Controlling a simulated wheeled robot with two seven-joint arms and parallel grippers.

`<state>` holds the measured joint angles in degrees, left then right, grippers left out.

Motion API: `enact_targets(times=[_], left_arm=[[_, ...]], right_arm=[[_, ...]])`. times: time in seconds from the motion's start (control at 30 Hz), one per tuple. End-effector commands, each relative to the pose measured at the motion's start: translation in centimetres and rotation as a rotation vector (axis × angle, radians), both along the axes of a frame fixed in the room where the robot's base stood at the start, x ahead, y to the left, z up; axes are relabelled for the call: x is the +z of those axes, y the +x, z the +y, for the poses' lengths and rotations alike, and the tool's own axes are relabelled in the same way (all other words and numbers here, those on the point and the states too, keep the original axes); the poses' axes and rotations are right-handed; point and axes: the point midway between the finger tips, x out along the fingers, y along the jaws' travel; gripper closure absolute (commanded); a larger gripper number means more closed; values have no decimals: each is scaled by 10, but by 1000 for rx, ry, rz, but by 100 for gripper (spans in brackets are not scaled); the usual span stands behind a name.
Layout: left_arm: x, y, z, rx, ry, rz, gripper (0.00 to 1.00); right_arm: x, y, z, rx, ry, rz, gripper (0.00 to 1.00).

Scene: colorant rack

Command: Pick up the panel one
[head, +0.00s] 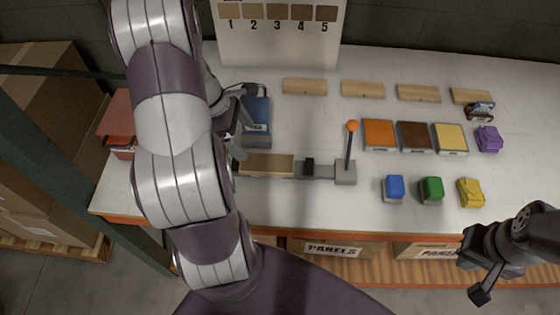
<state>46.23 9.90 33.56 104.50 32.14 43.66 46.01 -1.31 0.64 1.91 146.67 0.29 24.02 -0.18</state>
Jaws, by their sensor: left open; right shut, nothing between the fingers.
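Several plain light-wood panels lie in a row along the back of the table; the leftmost wood panel (305,86) is nearest the numbered board. No number is readable on any panel, so I cannot tell which is panel one. My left gripper (236,122) is open beside a blue object (257,115), partly hidden by my own arm; I see nothing held in it. My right gripper (484,283) is shut and empty, past the table's front edge at the lower right.
A board with swatches numbered 1 to 5 (278,30) stands at the back. Orange (379,133), brown (415,136) and yellow (450,138) square trays sit right of the orange-knobbed lever (351,140). Blue (395,187), green (431,188) and yellow (471,192) blocks stand in front.

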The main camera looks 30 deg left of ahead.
Motion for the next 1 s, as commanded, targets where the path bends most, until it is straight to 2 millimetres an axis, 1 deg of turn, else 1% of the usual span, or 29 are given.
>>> enact_targets(times=[0.07,0.3,0.43,0.57,0.63,0.7,0.8,0.97,1.0], left_arm=[[-6,1,-3,14,-7,9,1],[-55,11,-21,15,-7,12,1],[-68,14,-26,15,-5,10,1],[-84,24,-36,12,-6,11,1],[-95,30,-41,12,-5,11,1],[-107,32,-44,13,-5,11,1],[-114,33,-46,14,-2,9,1],[-114,33,-46,14,-2,9,1],[-114,33,-46,14,-2,9,4]], right_arm=[[1,0,0,0,0,0,100],[5,0,0,0,0,0,100],[6,0,0,0,0,0,100],[14,0,0,0,0,0,100],[17,0,0,0,0,-1,100],[15,0,0,0,0,-1,100],[15,0,0,0,0,0,100],[15,0,0,0,0,0,100],[15,0,0,0,0,0,100]])
